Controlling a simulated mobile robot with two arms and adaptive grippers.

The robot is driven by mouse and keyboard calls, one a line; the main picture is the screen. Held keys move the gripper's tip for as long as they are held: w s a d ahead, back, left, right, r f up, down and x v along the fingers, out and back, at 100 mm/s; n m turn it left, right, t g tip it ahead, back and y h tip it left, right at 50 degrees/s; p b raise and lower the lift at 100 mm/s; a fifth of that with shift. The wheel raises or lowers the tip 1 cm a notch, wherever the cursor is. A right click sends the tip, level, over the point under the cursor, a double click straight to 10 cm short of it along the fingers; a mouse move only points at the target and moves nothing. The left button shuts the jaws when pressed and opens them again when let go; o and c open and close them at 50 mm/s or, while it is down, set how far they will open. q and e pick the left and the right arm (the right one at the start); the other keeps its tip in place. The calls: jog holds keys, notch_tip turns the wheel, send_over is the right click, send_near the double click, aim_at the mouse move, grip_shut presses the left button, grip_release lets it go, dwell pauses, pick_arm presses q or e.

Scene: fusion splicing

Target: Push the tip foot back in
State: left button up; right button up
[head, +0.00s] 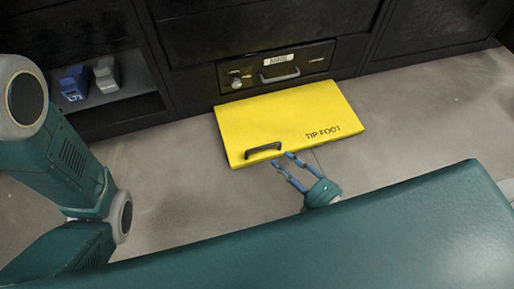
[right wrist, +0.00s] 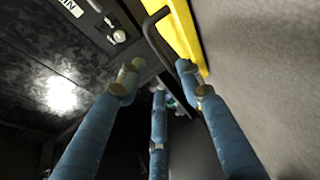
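The tip foot (head: 290,115) is a flat yellow panel marked "TIP FOOT", sticking out over the floor from the dark cabinet base. Its black bar handle (head: 263,148) is near its front left corner. My right gripper (head: 284,160) is open, with blue fingers pointing at the front edge just right of the handle. In the right wrist view the handle (right wrist: 155,40) shows just beyond the spread fingers (right wrist: 160,75), with the yellow panel (right wrist: 187,25) beside it. Nothing is between the fingers; contact with the handle cannot be told. My left gripper is out of view.
A dark drawer front (head: 276,66) with a handle, a knob and a label is behind the panel. An open cubby at left holds a blue block (head: 73,83) and a grey block (head: 106,75). The grey floor (head: 420,120) around the panel is clear.

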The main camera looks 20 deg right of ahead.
aim_at(264, 147)
jog(key=shift+w+a+f, duration=0.1)
jog(key=shift+w+a, duration=0.1)
jog(key=shift+w, duration=0.15)
jog(key=b+x, duration=0.5)
jog(key=x, duration=0.3)
jog(key=shift+w+f, duration=0.1)
jog(key=shift+w, duration=0.1)
jog(key=shift+w+a, duration=0.4)
jog(key=shift+w, duration=0.25)
jog(key=shift+c, duration=0.2)
grip_shut()
